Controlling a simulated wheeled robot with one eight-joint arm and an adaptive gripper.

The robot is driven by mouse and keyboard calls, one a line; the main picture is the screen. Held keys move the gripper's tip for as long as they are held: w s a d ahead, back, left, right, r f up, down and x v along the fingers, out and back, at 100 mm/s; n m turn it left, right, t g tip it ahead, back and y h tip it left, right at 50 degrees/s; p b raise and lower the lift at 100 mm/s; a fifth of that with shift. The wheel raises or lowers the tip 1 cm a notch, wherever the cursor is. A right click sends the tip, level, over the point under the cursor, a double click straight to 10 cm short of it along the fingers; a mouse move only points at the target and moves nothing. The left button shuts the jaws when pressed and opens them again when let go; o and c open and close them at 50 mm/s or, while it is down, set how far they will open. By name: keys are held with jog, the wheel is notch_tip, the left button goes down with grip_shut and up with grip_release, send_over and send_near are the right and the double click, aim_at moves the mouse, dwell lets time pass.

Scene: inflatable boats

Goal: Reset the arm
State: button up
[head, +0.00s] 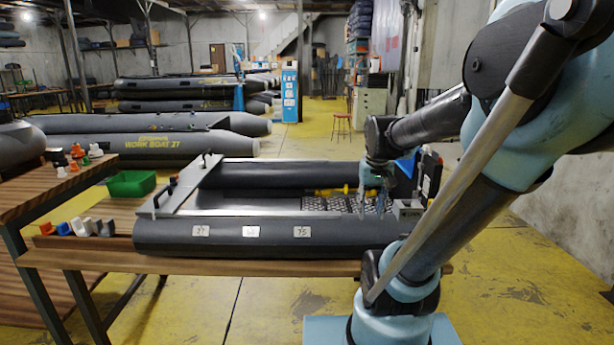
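My gripper (374,203) hangs at the end of my light-blue and black arm, pointing down over the right part of a dark inflatable boat section (270,236). Its fingers look spread apart, with nothing visible between them. Below and around it is a black perforated mat (335,205) inside the boat section. A yellow tool (333,192) lies just left of and behind the gripper. My arm comes from the right and covers part of the right end of the table.
The boat section rests on a wooden table (200,265). A green bin (131,184) and several small coloured parts stand at the left. A dark case (430,175) stands at the right end. Larger inflatable boats (155,145) lie behind on the yellow floor. A concrete wall is at the right.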

jog(key=s+f, duration=0.8)
jog(key=s, duration=0.2)
jog(key=shift+s+t, duration=0.3)
jog(key=shift+s, duration=0.1)
jog(key=shift+w+f, duration=0.25)
jog(key=shift+w, duration=0.15)
dwell(0.4)
